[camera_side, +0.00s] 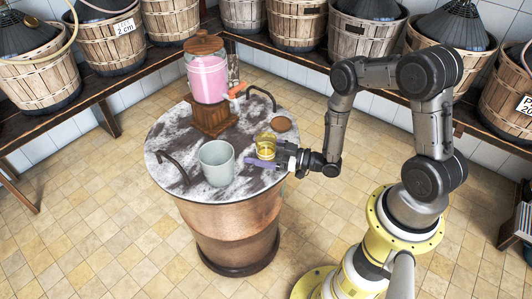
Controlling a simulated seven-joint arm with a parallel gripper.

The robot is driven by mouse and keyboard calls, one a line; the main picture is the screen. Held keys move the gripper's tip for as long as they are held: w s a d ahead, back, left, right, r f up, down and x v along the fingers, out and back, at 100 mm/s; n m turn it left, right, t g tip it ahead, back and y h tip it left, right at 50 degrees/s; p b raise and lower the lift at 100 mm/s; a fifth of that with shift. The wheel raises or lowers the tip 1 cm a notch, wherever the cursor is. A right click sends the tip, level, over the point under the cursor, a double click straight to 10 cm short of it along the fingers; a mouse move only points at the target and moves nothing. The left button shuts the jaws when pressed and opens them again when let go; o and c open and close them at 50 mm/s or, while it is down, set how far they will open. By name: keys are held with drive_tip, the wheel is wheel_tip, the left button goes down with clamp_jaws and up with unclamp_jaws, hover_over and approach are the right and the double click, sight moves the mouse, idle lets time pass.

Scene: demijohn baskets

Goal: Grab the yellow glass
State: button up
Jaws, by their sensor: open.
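The yellow glass (266,146) stands upright on the round marbled tabletop (190,126), near its right edge. My gripper (265,158) is low over the table, reaching in from the right. A purple finger shows just in front of the glass. The other finger is hard to make out, so I cannot tell whether the glass lies between the fingers or touches them. The gripper is open.
A grey-green cup (216,163) stands left of the glass. A dispenser with pink liquid (208,78) sits on a wooden block behind. A round wooden disc (281,124) lies behind right. Dark handles (172,166) rise from the tabletop. Baskets (111,43) line the wall benches.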

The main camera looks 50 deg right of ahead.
drive_tip(key=shift+w+a, duration=0.15)
drive_tip(key=shift+w, duration=0.2)
drive_tip(key=shift+c, duration=0.3)
clamp_jaws()
drive_tip(key=shift+r, duration=0.2)
